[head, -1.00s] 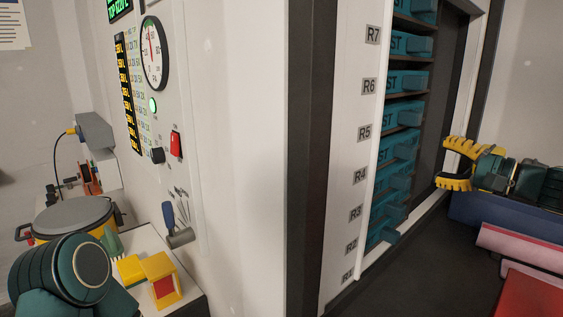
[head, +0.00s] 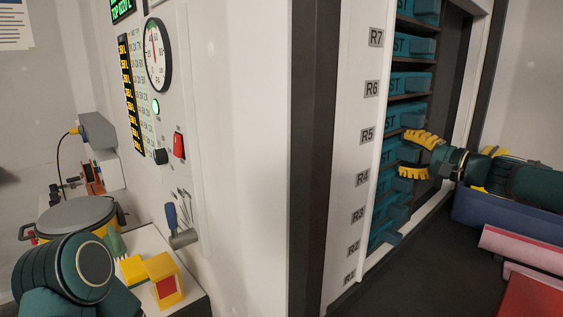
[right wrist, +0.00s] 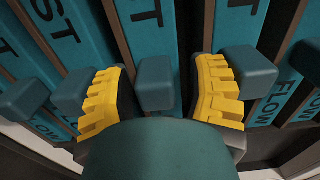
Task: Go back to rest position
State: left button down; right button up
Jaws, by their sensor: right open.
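My right gripper (head: 403,152) is at the open front of the rack in the head view, beside the R4 and R5 labels. Its yellow ribbed fingers are spread apart. In the right wrist view, my right gripper (right wrist: 157,72) has a teal block-like handle (right wrist: 155,85) between its fingers, with gaps on both sides. It is not gripped. My left gripper is not in view; a dark green rounded link of mine shows at the lower left of the head view.
The rack's upright (head: 352,160) bears labels R1 to R7, beside stacked teal cartridges (head: 410,80). A blue bin (head: 490,212) and pink roll (head: 520,245) lie below my right arm. A panel with a gauge (head: 157,52), red switch (head: 179,145) and yellow-red block (head: 163,278) are left.

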jog(key=shift+f, duration=0.1)
jog(key=shift+s+d, duration=0.2)
jog(key=shift+d, duration=0.05)
jog(key=v, duration=1.2)
jog(key=x, duration=1.3)
jog(key=shift+r+p, duration=0.4)
jog(key=shift+p, duration=0.1)
jog(key=v, duration=0.3)
jog(key=shift+s+d, duration=0.25)
jog(key=shift+s, duration=0.05)
jog(key=b, duration=0.2)
send_near(418, 152)
jog(key=shift+x, duration=0.85)
